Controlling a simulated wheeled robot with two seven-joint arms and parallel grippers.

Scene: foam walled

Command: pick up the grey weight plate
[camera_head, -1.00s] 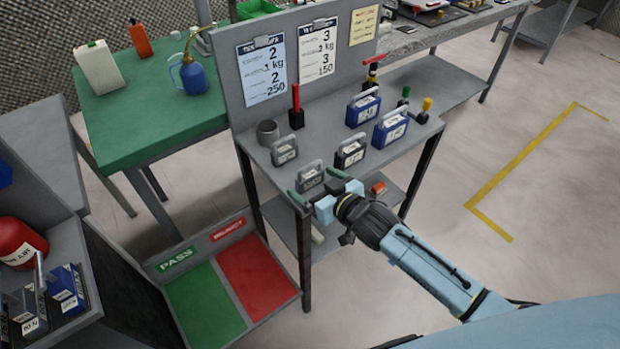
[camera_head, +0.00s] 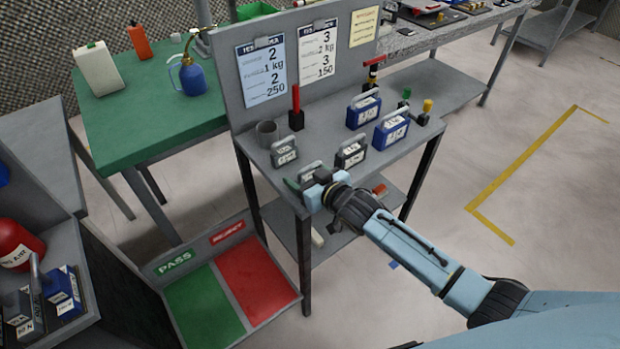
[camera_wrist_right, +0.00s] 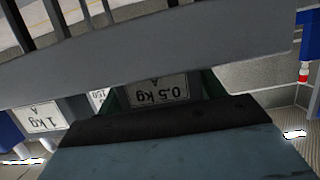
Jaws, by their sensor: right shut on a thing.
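The grey weight plate (camera_head: 311,167) is at the front left corner of the grey bench, mostly hidden behind my right gripper (camera_head: 308,181); its handle top shows. In the right wrist view its label (camera_wrist_right: 158,91) reads 0.5 kg, upside down, between the green fingers. My right gripper is shut on this plate. I cannot tell whether the plate still touches the bench. Another grey weight (camera_head: 285,151) stands just behind it, and a darker one (camera_head: 350,153) stands to its right. My left gripper is not in view.
Two blue weights (camera_head: 391,131), a grey cup (camera_head: 267,134) and a red-handled tool (camera_head: 296,112) stand on the bench (camera_head: 330,125). A panel with printed sheets rises behind. A tray with green PASS and red REJECT areas (camera_head: 258,285) lies below left. A green table (camera_head: 125,140) is behind left.

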